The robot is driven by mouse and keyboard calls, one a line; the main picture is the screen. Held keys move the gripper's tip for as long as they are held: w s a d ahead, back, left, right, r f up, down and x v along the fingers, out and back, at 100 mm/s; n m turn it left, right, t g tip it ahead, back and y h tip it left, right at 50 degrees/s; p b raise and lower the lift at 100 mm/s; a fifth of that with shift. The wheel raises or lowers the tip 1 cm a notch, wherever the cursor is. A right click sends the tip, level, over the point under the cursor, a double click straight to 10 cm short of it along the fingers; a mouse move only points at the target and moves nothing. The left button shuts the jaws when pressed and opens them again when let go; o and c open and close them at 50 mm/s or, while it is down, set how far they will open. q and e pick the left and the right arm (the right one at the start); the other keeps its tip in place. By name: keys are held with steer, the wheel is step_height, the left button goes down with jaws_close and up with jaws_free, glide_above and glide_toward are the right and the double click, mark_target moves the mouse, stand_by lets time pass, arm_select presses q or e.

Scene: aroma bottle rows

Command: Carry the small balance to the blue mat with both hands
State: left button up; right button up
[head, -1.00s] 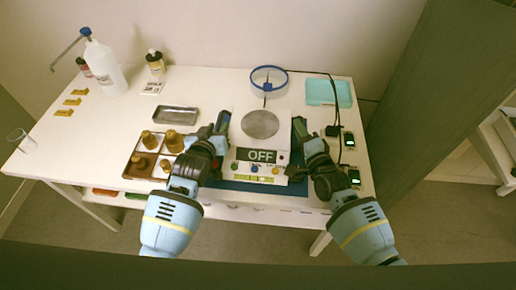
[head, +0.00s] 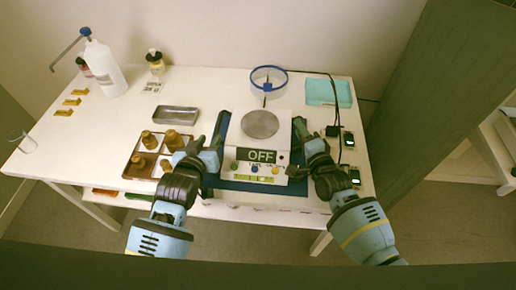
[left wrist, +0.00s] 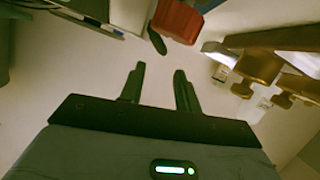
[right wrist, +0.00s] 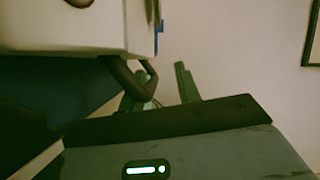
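The small balance (head: 240,167) is white with a round grey pan and a display reading OFF. It stands upright on the blue mat (head: 290,188), which shows along its left side and front. My left gripper (head: 212,143) is open and empty, just left of the balance and apart from it. My right gripper (head: 305,130) is at the balance's right side. In the right wrist view its fingers (right wrist: 160,85) are spread, with a dark handle (right wrist: 130,78) of the balance close by the left finger. I cannot tell whether the handle lies between them.
A brown compartment tray (head: 129,172) with several brown bottles stands close left of my left gripper. A metal tray (head: 176,115) lies behind it. A blue-rimmed clear ring (head: 268,80) stands behind the balance. Small black devices and cables (head: 348,138) lie at the right edge.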

arm_select(q)
steer(key=shift+v, duration=2.55)
arm_select(e)
step_height(320, 180, up, 10)
arm_select(q)
steer(key=shift+s, duration=0.1)
arm_select(e)
steer(key=shift+s+f, duration=0.1)
